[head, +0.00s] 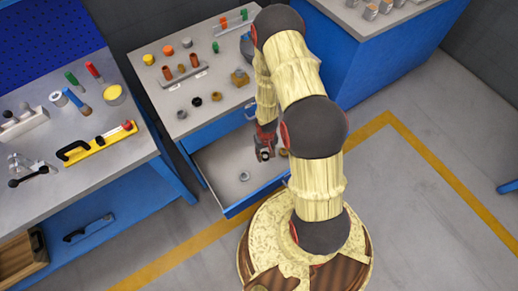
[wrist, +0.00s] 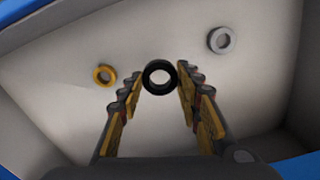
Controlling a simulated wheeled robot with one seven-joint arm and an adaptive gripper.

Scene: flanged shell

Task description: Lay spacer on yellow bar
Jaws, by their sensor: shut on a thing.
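My gripper (head: 265,148) hangs over the open drawer in the head view. In the wrist view its fingertips (wrist: 160,80) are shut on a black ring (wrist: 160,91), which looks like the spacer. A yellow bar (head: 102,144) with a black handle and a red part at its far end lies on the left workbench, well away from my gripper. In the wrist view a yellow ring (wrist: 97,76) and a grey ring (wrist: 212,43) lie on the drawer floor, apart from the fingers. The grey ring also shows in the head view (head: 244,176).
The open drawer (head: 215,172) sits under a grey worktop (head: 180,123) with several rings, pegs and a rack. The left workbench (head: 75,165) also carries a yellow-topped cylinder (head: 114,94), upright coloured-handled tools and clamps. A blue cabinet (head: 360,65) stands behind my arm.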

